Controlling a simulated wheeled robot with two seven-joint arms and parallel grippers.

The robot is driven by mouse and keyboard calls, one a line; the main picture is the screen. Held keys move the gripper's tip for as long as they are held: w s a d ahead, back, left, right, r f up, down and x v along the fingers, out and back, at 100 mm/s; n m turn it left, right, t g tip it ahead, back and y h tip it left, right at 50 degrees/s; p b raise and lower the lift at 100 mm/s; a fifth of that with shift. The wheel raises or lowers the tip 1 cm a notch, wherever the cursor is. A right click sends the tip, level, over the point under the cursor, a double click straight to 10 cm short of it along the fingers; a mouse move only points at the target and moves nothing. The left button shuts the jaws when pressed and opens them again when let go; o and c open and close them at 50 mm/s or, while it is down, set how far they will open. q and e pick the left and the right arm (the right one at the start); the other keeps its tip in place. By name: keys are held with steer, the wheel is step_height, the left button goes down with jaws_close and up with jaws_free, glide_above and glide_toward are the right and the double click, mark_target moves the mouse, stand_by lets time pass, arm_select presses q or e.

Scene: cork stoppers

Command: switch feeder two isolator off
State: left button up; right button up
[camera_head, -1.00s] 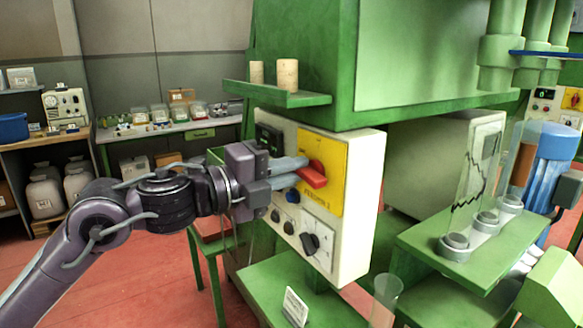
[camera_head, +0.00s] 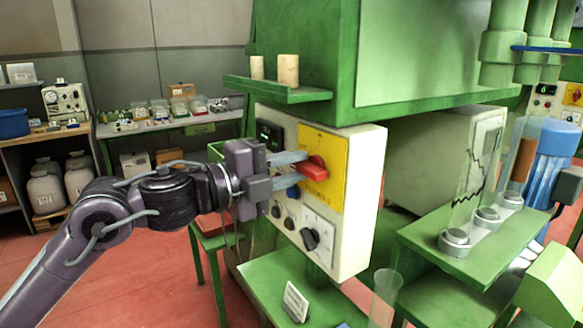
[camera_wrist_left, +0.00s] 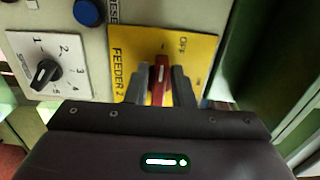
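The feeder two isolator is a red handle (camera_head: 315,169) on a yellow plate (camera_head: 328,145) on the front of a cream control box (camera_head: 358,205). In the left wrist view the red handle (camera_wrist_left: 160,82) shows on the yellow plate (camera_wrist_left: 203,48), which reads FEEDER 2 and OFF. My left gripper (camera_head: 303,168) is at the handle, with one finger on each side of it. The fingers look parted, with narrow gaps beside the handle; contact is hard to tell. The handle's base is partly hidden by the fingers. My right gripper is not in view.
A black selector knob (camera_head: 310,239) and a blue button (camera_head: 293,191) are close to the gripper. A green shelf (camera_head: 277,95) with two corks (camera_head: 288,70) is above. Below is a small sign (camera_head: 295,302); a clear tube (camera_head: 385,297) stands to its right.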

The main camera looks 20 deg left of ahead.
arm_select(q)
steer(key=shift+o, duration=1.2)
steer(key=shift+f, duration=0.1)
steer(key=shift+s+a+b, duration=0.25)
steer(key=shift+a+b, duration=0.05)
steer(key=b+v, duration=0.4)
steer(key=v, duration=0.3)
